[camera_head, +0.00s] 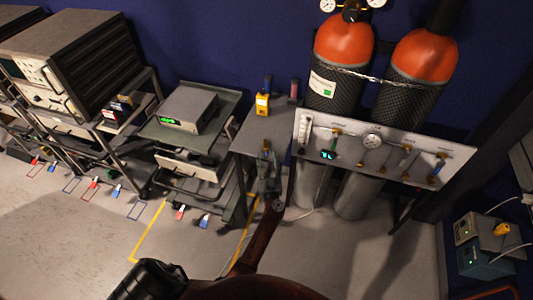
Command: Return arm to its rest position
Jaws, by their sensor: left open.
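My left arm comes up from the bottom of the head view. Its dark brown link reaches up to my left gripper (267,158), which is in front of a narrow grey table (250,137). The gripper points away from me and is open, with nothing seen between its fingers. It is small and dark here, so its fingertips are hard to make out. A yellow device (262,104) stands on the table beyond the gripper, apart from it. My right gripper is not in view.
A grey panel with gauges (385,148) stands right of the gripper, before two orange-topped cylinders (343,40). A cart with a grey instrument (188,108) is to the left. Racks (75,65) stand farther left. The floor (75,240) is open at lower left, with coloured markings.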

